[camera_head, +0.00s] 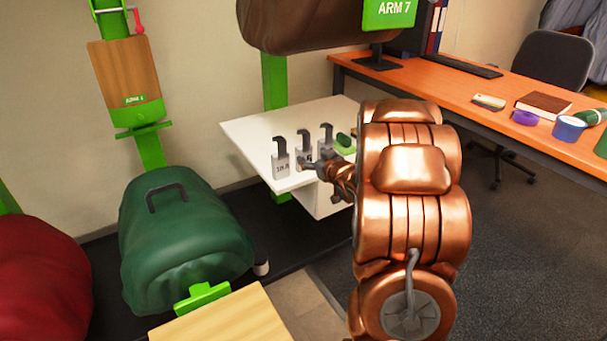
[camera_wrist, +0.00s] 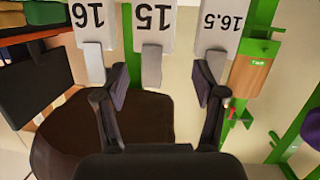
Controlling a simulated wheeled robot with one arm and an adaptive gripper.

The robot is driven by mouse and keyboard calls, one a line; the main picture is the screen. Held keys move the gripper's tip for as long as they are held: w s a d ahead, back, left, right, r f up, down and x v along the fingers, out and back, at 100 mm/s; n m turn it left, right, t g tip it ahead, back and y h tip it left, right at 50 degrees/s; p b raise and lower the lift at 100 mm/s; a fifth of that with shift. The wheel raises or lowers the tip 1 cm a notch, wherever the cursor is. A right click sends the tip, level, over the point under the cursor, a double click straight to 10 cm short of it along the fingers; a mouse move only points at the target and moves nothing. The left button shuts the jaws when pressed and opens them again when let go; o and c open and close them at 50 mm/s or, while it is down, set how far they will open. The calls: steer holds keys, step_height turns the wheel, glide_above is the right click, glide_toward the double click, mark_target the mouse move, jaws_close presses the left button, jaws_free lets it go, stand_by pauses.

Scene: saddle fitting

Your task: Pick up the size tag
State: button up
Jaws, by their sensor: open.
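Three grey size tags with hooked tops stand in a row on a white shelf (camera_head: 255,128). In the wrist view, which looks upside down, they read 16 (camera_wrist: 88,25), 15 (camera_wrist: 153,25) and 16.5 (camera_wrist: 225,30). In the head view the near-left tag (camera_head: 281,165) shows clearly; the middle tag (camera_head: 304,140) is partly covered by my gripper (camera_head: 312,164). In the wrist view my gripper (camera_wrist: 160,80) is open, with the 15 tag's grey hook (camera_wrist: 152,65) showing between its fingers. I cannot tell whether the fingers touch it.
A brown saddle (camera_head: 310,25) hangs above the shelf. A green saddle (camera_head: 185,240) is at the left. An orange desk (camera_head: 450,95) with several items stands at the right.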

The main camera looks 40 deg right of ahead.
mark_target(306, 158)
steer(key=shift+w+d+f+t+y+b, duration=0.3)
steer(key=shift+w+f+t+b, duration=0.15)
steer(key=shift+f+b, duration=0.2)
steer(key=shift+w+d+f+t+y+b, duration=0.15)
steer(key=shift+w+d+f+t+b, duration=0.15)
steer(key=shift+f+t+b, duration=0.3)
steer(key=shift+w+d+f+t+y+b, duration=0.25)
steer(key=shift+w+f+t+b, duration=0.15)
steer(key=shift+f+b, duration=0.35)
steer(key=shift+w+f, duration=0.15)
steer(key=shift+w, duration=0.3)
steer(key=shift+w+d+f+b, duration=0.15)
steer(key=shift+w+b, duration=0.35)
steer(key=shift+w, duration=0.6)
steer(key=shift+w+d+f+b, duration=0.1)
steer(key=shift+w+b, duration=0.4)
steer(key=shift+w, duration=0.55)
steer(key=shift+r, duration=0.1)
steer(key=c, duration=1)
